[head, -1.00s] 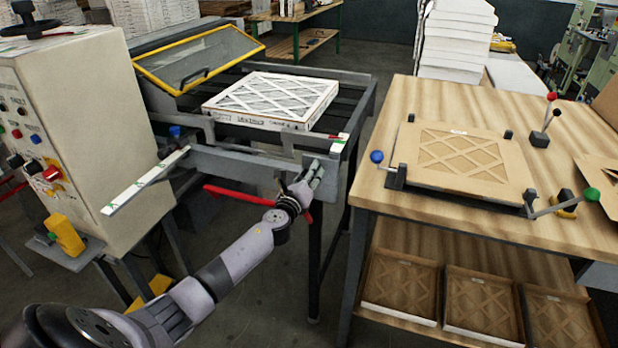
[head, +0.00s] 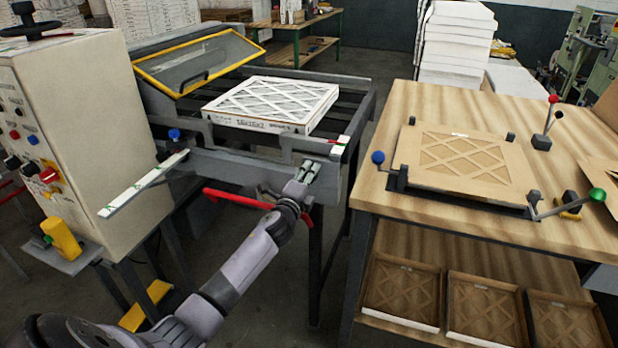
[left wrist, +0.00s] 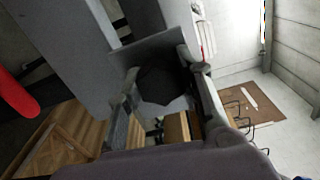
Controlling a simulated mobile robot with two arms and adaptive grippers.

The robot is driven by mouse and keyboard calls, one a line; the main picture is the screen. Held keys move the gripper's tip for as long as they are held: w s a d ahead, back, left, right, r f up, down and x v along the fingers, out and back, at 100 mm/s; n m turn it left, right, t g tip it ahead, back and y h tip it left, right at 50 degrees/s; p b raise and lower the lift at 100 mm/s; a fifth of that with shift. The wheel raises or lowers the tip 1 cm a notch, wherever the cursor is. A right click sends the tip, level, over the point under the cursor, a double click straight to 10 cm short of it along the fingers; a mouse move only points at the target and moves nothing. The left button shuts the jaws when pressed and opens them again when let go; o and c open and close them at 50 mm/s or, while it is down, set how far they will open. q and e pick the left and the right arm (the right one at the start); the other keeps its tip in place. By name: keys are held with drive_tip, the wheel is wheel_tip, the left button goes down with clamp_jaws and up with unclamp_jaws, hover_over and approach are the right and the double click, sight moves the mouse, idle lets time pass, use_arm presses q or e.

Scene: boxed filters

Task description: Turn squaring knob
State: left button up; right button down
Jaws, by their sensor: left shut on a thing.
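A dark many-sided knob (left wrist: 162,84) sits between the fingers in the left wrist view, against a grey plate. I take it to be the squaring knob. My left gripper (left wrist: 157,70) is shut on it, a finger on each side. In the head view my left gripper (head: 308,171) is at the front right corner of the grey machine frame (head: 240,166); the knob is hidden there by the fingers. A white boxed filter (head: 270,105) lies on the machine bed behind it. My right gripper is not in view.
A red bar (head: 236,198) runs along the machine front, close to my left wrist. A wooden table (head: 385,228) with a cardboard fixture and coloured-ball levers stands to the right, across a narrow gap. The control cabinet (head: 90,130) stands at left.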

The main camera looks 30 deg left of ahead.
use_arm(q)
drive_tip(key=shift+n, duration=0.5)
drive_tip(key=o, duration=1.2)
drive_tip(key=v, duration=1.2)
drive_tip(key=shift+f, duration=0.1)
